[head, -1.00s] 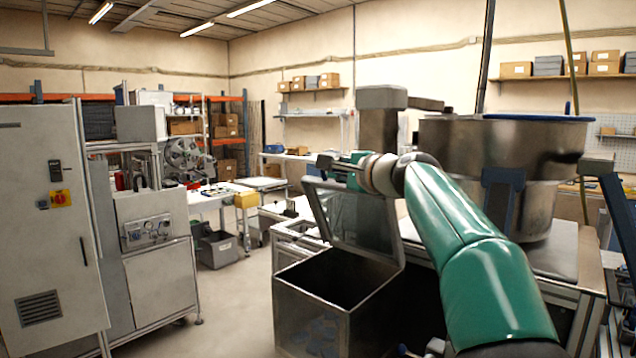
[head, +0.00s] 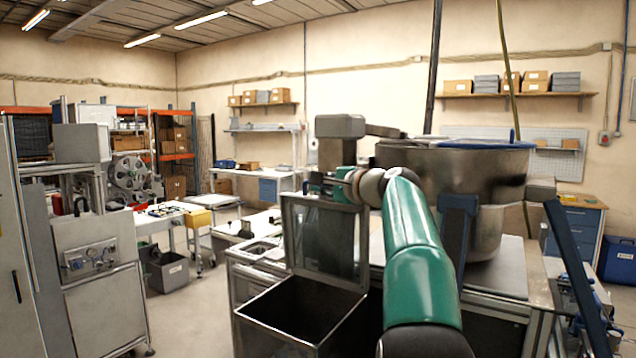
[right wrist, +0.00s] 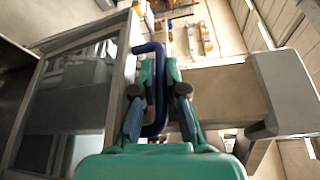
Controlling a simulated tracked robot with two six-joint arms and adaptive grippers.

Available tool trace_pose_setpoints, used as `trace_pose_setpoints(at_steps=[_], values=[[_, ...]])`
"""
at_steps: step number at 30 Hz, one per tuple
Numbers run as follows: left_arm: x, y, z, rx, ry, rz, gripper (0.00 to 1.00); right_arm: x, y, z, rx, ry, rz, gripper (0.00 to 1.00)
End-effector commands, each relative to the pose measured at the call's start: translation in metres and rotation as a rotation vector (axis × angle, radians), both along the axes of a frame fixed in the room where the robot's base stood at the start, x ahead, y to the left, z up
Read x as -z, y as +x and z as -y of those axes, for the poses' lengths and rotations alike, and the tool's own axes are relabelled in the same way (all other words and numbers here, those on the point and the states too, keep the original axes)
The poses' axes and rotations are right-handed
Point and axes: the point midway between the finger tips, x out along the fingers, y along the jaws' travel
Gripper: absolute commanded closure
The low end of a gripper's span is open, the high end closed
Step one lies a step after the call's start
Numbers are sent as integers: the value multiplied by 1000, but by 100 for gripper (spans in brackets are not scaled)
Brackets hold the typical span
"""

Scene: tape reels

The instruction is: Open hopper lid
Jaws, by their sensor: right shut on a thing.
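The hopper (head: 265,346) is an open-topped grey metal bin in the lower middle of the head view, dark inside. Its lid (head: 320,240), a metal frame around a see-through panel, stands raised and about upright at the bin's back edge. The lid also fills the left of the right wrist view (right wrist: 70,105). My right gripper (head: 328,184) is at the lid's top edge. In the right wrist view, my right gripper (right wrist: 160,80) is shut on the blue bent handle (right wrist: 150,47) of the lid. My left gripper is in neither view.
A large metal bowl (head: 440,165) with a blue rim stands on the bench right of the lid. A grey post with a block head (head: 340,126) rises just behind the lid. A grey machine (head: 95,260) stands at the left; open floor lies between it and the hopper.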

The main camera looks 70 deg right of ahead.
Motion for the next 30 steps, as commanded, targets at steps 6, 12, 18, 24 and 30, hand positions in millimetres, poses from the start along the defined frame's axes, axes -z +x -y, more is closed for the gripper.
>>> trace_pose_setpoints(at_steps=[6,12,18,24,30], values=[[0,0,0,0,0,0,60,2,0,1,0,2,-3,100],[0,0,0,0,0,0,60,2,1,0,-1,2,-2,73],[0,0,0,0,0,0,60,1,1,0,-1,1,-1,64],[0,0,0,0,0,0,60,0,0,-2,-1,1,-1,64],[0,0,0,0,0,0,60,-2,-17,-13,2,2,-3,64]])
